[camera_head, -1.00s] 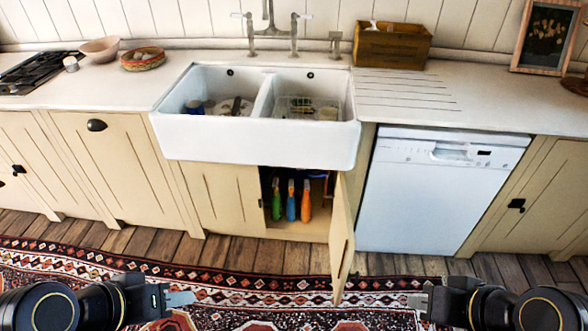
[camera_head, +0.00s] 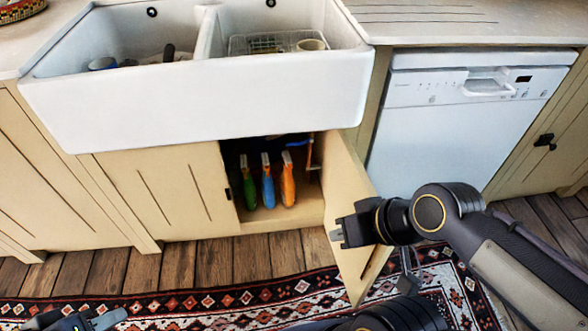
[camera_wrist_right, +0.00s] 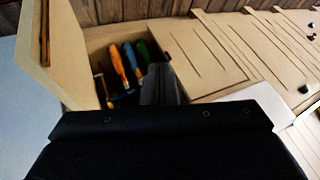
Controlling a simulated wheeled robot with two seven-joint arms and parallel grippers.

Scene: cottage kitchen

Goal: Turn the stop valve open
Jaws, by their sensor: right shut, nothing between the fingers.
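The cupboard under the sink is open. In its upper right, a blue part (camera_head: 292,141) and a thin copper-coloured pipe (camera_head: 312,155) show in the head view. They may belong to the stop valve, but the sink's edge and shade hide its shape and how far it is turned. My right gripper (camera_head: 337,234) is shut and empty, overlapping the open door in the head view, lower right of the opening. In the right wrist view my right gripper (camera_wrist_right: 161,78) points towards the opening. My left gripper (camera_head: 108,319) is low at the left edge, partly cut off.
The cupboard door (camera_head: 350,205) stands open on the opening's right side. Green (camera_head: 248,185), blue (camera_head: 267,185) and orange (camera_head: 288,180) bottles stand inside. The white sink (camera_head: 200,100) overhangs the opening. A dishwasher (camera_head: 460,120) is to the right. A patterned rug (camera_head: 220,302) covers the floor.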

